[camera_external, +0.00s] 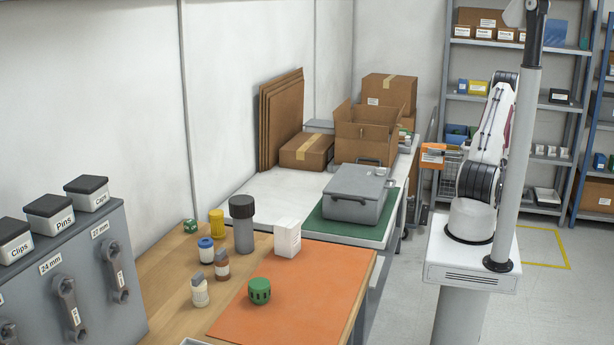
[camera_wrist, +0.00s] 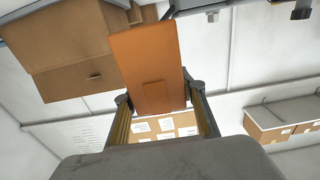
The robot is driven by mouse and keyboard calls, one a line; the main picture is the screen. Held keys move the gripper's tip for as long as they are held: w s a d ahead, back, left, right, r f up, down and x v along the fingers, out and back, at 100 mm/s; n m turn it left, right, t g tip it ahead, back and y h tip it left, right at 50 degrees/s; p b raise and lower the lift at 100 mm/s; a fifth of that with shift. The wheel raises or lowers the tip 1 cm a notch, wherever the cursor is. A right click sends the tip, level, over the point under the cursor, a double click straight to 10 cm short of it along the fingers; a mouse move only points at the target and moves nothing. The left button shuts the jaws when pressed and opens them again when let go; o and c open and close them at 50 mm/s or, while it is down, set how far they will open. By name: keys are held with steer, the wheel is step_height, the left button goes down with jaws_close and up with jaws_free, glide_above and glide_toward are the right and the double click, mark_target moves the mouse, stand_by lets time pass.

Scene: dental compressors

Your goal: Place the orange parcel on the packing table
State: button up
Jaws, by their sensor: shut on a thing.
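The orange parcel (camera_external: 432,154) is held in the air right of the white table, in front of the grey shelving, with a pale label on its face. In the wrist view the orange parcel (camera_wrist: 147,58) sits between the two fingers of my gripper (camera_wrist: 160,95), which is shut on it. In the external view my gripper (camera_external: 450,158) is small and partly hidden beside my arm. The packing table appears to be the white-topped table (camera_external: 262,193) along the wall, left of the parcel.
The white table carries a grey case (camera_external: 355,195) on a green mat (camera_external: 325,228), an open carton (camera_external: 366,130) and a taped box (camera_external: 305,152). Its left front surface is bare. A wooden bench (camera_external: 165,265) with an orange mat (camera_external: 300,300), bottles and jars stands nearer.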

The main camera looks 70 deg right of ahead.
step_height(320, 180, down, 11)
steer(key=shift+f, duration=0.2)
steer(key=shift+w, duration=0.15)
stand_by(0.4)
steer(key=w, duration=1.4)
steer(key=shift+w+r, duration=0.1)
steer(key=shift+w, duration=1.8)
steer(key=shift+f, duration=0.2)
steer(key=o, duration=1.4)
steer(key=shift+c, duration=0.2)
